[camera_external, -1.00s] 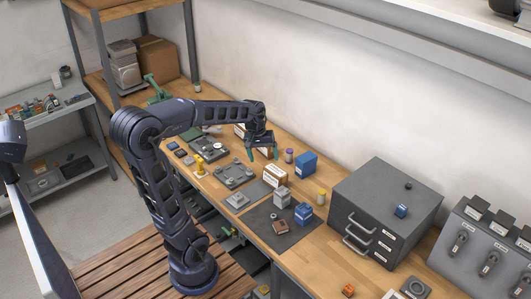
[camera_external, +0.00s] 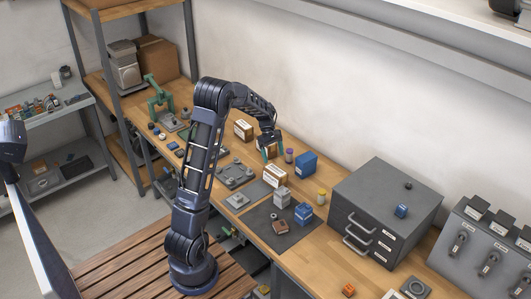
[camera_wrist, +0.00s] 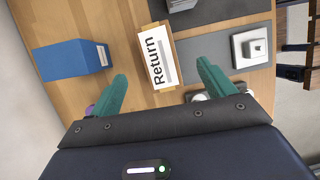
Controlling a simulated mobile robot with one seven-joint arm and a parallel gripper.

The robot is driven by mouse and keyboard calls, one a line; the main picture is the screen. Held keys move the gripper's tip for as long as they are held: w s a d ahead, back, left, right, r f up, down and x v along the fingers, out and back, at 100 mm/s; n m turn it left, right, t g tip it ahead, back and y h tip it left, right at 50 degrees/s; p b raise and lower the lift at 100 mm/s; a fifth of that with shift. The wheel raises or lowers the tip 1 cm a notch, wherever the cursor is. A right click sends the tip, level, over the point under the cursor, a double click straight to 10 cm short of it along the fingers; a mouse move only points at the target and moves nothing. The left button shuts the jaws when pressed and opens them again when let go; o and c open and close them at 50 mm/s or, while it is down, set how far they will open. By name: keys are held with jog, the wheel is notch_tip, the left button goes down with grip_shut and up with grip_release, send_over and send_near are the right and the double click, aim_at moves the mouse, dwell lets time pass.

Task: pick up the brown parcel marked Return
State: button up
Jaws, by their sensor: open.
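The brown parcel (camera_external: 275,177) stands on the wooden workbench, with a white label on its side. In the wrist view the parcel (camera_wrist: 146,30) shows its label reading "Return", between and ahead of my fingers. My gripper (camera_external: 273,152) is just behind and above the parcel in the external view. Its two green fingers are spread apart and empty in the wrist view (camera_wrist: 163,85). I cannot see either finger touching the parcel.
A blue box (camera_external: 305,163) and a small purple-capped bottle (camera_external: 289,156) stand right of my gripper. A second brown box (camera_external: 243,130) stands behind left. A grey block (camera_external: 281,196) stands close in front of the parcel. A grey drawer cabinet (camera_external: 385,205) is further right.

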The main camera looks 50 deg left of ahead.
aim_at(275, 170)
jog(key=shift+w+a+f+n, duration=0.2)
jog(key=shift+a+f, duration=0.1)
jog(key=shift+f, duration=0.15)
jog(key=shift+w+a+f+n, duration=0.2)
jog(key=shift+a+f, duration=0.05)
jog(key=shift+f, duration=0.15)
jog(key=shift+d+f, duration=0.1)
jog(key=shift+f, duration=0.25)
jog(key=shift+s+x, duration=0.1)
jog(key=shift+x, duration=2.45)
jog(key=shift+s+x, duration=0.15)
jog(key=shift+x, duration=2.35)
jog(key=shift+f, duration=0.15)
jog(key=shift+c, duration=0.2)
jog(key=c, duration=1.2)
